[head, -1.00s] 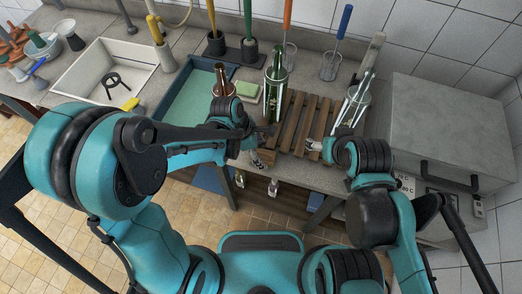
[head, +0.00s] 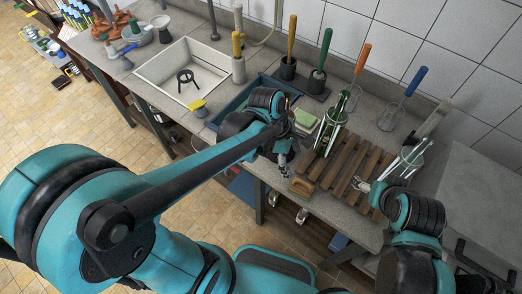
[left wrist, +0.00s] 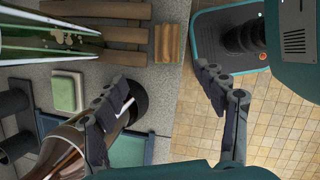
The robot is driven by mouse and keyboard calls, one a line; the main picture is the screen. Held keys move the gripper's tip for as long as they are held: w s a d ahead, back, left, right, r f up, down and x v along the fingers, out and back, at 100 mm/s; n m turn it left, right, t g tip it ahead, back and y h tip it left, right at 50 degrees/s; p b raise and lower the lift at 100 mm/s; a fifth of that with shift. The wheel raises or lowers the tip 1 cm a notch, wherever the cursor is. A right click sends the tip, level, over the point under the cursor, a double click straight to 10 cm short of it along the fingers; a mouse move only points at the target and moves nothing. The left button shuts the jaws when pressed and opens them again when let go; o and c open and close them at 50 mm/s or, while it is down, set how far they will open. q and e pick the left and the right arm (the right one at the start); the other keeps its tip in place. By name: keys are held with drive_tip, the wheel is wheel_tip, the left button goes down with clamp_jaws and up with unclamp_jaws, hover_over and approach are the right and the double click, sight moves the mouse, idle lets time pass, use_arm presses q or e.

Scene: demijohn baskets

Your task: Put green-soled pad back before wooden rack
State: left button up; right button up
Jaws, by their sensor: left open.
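A pale pad with a green sole (head: 305,121) lies on the grey counter left of the wooden rack (head: 344,172), towards the wall. The pad also shows in the left wrist view (left wrist: 64,92). My left gripper (head: 285,165) is over the counter left of the rack, apart from the pad. In the left wrist view its fingers (left wrist: 165,80) are spread with nothing held between them. One finger overlaps a brown bottle (left wrist: 62,150). My right gripper (head: 365,187) is over the rack's right part; its opening is too small to judge.
A green bottle (head: 329,131) stands at the rack's left part. A sink (head: 190,70) and upright-handled tools line the back.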

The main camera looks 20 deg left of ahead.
use_arm(q)
drive_tip(key=s+a+r+m+t+y, duration=0.2)
drive_tip(key=a+m, duration=0.4)
drive_tip(key=m, duration=0.3)
drive_tip(key=s+a+r+m+t+y, duration=0.1)
drive_tip(key=s+a+r+m+t, duration=0.2)
drive_tip(key=a+m, duration=0.4)
drive_tip(key=shift+r+m+t+y, duration=0.4)
drive_tip(key=shift+r+m+t, duration=0.3)
drive_tip(key=shift+r+m, duration=0.2)
drive_tip(key=shift+w+a+f, duration=0.1)
wheel_tip(320, 180, down, 8)
drive_tip(key=b, duration=0.8)
